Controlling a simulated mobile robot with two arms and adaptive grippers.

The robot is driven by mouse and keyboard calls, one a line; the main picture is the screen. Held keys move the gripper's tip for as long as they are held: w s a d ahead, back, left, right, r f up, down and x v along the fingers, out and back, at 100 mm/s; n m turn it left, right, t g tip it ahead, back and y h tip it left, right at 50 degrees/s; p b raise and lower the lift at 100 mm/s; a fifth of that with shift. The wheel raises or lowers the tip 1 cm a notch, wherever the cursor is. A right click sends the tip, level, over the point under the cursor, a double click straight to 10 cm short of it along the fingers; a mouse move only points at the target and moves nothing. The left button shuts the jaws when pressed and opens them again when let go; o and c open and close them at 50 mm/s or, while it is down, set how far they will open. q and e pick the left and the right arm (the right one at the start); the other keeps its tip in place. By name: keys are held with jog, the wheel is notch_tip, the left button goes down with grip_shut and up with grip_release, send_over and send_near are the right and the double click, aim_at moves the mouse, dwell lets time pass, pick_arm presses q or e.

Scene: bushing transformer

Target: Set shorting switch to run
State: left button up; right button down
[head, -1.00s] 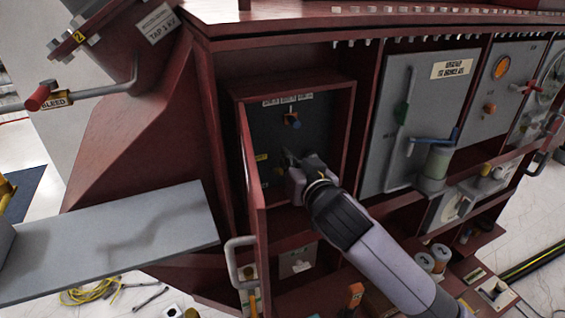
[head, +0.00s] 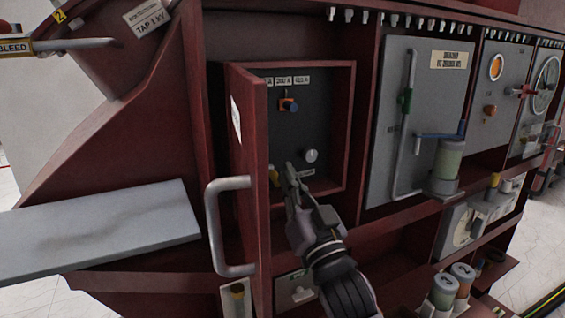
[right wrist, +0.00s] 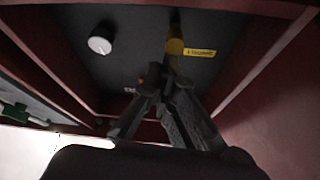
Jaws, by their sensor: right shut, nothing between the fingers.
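An open red compartment (head: 348,130) with a dark panel holds several controls. Lower down are a white round knob (head: 311,155) and a yellow part (head: 273,175) at the left. The right wrist view shows the white knob (right wrist: 99,45) and a yellow part (right wrist: 174,46) beside a yellow label (right wrist: 200,52), whose text I cannot read surely. I cannot tell which control is the shorting switch. My right gripper (head: 289,176) is shut and empty, close to the yellow part; contact is unclear.
The compartment's red door (head: 250,160) stands open at the left, with a grey handle (head: 212,225) jutting out. A grey panel (head: 425,75) with a green-marked lever is to the right. A grey shelf-like plate (head: 100,230) sticks out at the left.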

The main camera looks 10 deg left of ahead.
notch_tip(320, 180, down, 3)
jog(key=shift+w+a+f, duration=0.1)
jog(key=shift+w, duration=0.05)
dwell(1.0)
jog(key=v, duration=1.2)
jog(key=shift+f, duration=0.1)
